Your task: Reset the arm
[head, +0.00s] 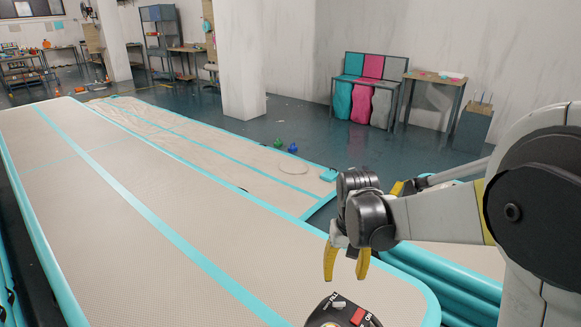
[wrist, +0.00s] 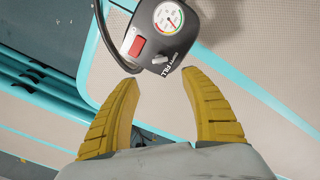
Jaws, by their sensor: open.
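My gripper (head: 346,264) hangs at the right of the head view with its two yellow fingers pointing down. In the wrist view my gripper (wrist: 161,80) is open, with nothing between its fingers. A dark pump-like device (head: 340,312) with a red switch and a gauge shows at the bottom edge of the head view, partly cut off. It also shows in the wrist view (wrist: 150,48), just beyond the fingertips. I cannot tell whether a finger touches it.
A long beige inflatable track (head: 130,220) with teal edges fills the left and middle. Another flatter track (head: 200,135) lies behind it. A white pillar (head: 242,60), a rack with coloured bags (head: 372,67) and a small table (head: 436,80) stand farther back. Dark floor between is mostly clear.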

